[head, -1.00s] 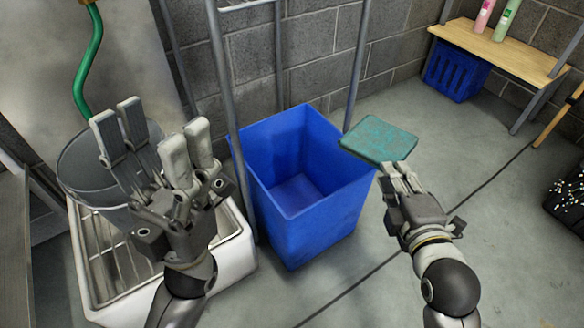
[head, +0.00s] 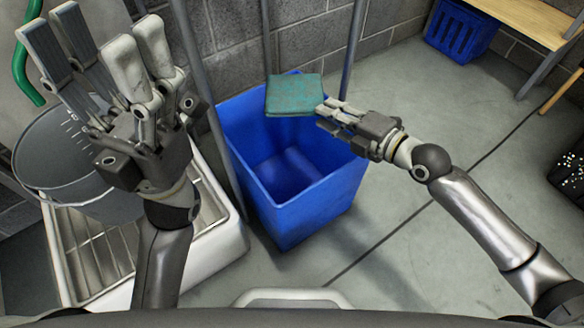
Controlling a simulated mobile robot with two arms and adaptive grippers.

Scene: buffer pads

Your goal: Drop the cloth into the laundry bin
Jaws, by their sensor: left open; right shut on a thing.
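The cloth (head: 293,95) is a folded teal square, held flat at the fingertips of my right gripper (head: 328,112). That gripper is shut on the cloth's near right edge. The laundry bin (head: 306,208) is a tall blue open box on the floor, and it looks empty. In the head view the cloth overlaps the bin's back rim and part of its opening; its exact height above the rim is hard to tell. My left gripper (head: 103,78) is open and empty, raised over the sink to the left of the bin.
A grey bucket (head: 52,165) stands on a white sink with a metal rack (head: 205,225) at left. Metal posts (head: 196,75) rise behind the bin. A blue crate (head: 462,30) sits under a wooden bench (head: 520,18).

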